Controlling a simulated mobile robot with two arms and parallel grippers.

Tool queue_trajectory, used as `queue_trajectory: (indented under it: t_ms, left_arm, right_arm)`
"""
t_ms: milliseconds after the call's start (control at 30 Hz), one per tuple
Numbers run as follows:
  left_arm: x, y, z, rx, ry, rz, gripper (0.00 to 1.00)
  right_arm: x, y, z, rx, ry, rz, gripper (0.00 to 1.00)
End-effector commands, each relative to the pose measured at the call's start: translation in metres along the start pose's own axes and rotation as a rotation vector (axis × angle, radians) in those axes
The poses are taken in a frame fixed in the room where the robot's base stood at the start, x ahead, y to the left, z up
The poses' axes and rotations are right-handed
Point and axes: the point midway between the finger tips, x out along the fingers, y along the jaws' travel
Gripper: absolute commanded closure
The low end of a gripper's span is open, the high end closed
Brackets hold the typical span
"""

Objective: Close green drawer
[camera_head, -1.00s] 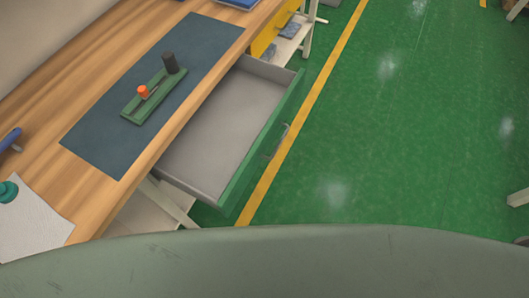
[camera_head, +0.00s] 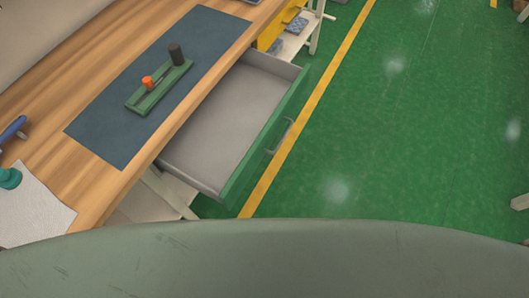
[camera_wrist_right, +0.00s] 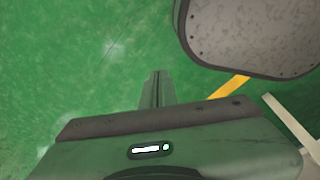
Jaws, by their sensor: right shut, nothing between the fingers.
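The green drawer (camera_head: 235,125) hangs open from the wooden workbench in the head view. Its grey inside is empty, and its green front with a metal handle (camera_head: 280,136) faces the aisle. Neither gripper shows in the head view. My right gripper (camera_wrist_right: 156,76) shows in the right wrist view, its fingers shut together with nothing between them, over the green floor. The drawer cannot be made out in the wrist view.
The workbench (camera_head: 112,185) carries a dark mat (camera_head: 100,130) with a green tool block (camera_head: 158,88). A yellow drawer (camera_head: 272,35) sits beyond the green one.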

Motion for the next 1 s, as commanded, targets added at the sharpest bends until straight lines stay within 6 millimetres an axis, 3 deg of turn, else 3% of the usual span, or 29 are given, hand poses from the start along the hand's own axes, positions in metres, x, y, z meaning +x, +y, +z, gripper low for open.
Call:
queue_trajectory:
  t_ms: [33,100,200,267,300,400,533,600,700,833,1000]
  left_arm:
    - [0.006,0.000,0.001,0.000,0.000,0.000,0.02]
    - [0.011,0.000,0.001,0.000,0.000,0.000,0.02]
    - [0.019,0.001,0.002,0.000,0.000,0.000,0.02]
    - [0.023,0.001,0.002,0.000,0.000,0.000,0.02]
    - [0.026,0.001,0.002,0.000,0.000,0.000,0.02]
    - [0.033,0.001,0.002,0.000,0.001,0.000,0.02]
    - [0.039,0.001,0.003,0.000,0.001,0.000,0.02]
    - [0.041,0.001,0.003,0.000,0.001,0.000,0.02]
    - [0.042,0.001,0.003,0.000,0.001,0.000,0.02]
    - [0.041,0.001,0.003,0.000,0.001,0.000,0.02]
    - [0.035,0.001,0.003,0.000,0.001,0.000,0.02]
  right_arm:
    - [-0.003,0.025,-0.055,-0.074,0.048,0.005,1.00]
    - [-0.020,0.048,-0.129,-0.218,0.102,-0.016,1.00]
    - [-0.065,0.060,-0.228,-0.484,0.196,-0.078,1.00]
    - [-0.101,0.057,-0.278,-0.670,0.262,-0.122,1.00]
    - [-0.128,0.051,-0.306,-0.806,0.310,-0.153,1.00]
    - [-0.199,0.028,-0.355,-1.168,0.435,-0.226,1.00]
    - [-0.280,-0.004,-0.372,-1.607,0.576,-0.302,1.00]
    - [-0.310,-0.017,-0.368,-1.787,0.634,-0.333,1.00]
    - [-0.337,-0.028,-0.361,-1.958,0.686,-0.364,1.00]
    - [-0.347,-0.035,-0.356,-2.036,0.712,-0.382,1.00]
    - [-0.332,-0.049,-0.356,-2.035,0.716,-0.385,1.00]
